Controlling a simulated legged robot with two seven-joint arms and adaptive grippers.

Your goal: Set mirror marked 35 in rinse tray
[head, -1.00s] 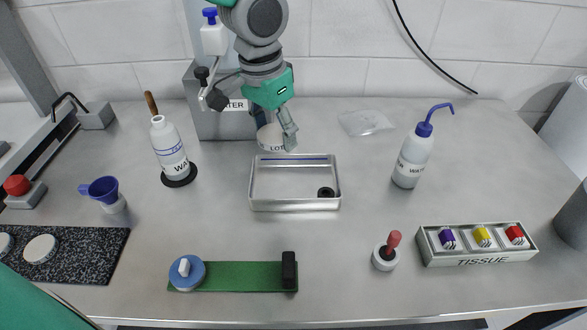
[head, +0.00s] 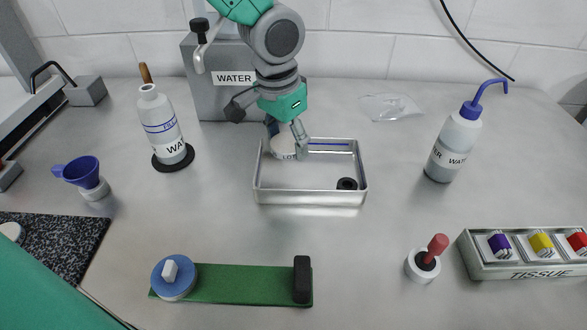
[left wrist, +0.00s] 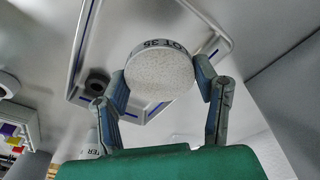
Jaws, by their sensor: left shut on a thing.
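The mirror (head: 283,147) is a pale round disc with "LOT" lettering on its edge; in the left wrist view the mirror (left wrist: 160,76) reads "OT 35". My left gripper (head: 287,141) is shut on it, with one finger on each side of the rim in the left wrist view (left wrist: 163,84). The rinse tray (head: 310,198) is a shallow metal tray. The mirror is at the tray's back left corner, overlapping it in the head view; I cannot tell its height above the floor. My right gripper is not in view.
A small black ring (head: 347,184) lies in the tray's front right corner. A grey WATER box (head: 222,103) stands behind, a bottle (head: 163,125) left, a wash bottle (head: 455,145) right. A green strip (head: 240,284) lies in front. The tray's middle is clear.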

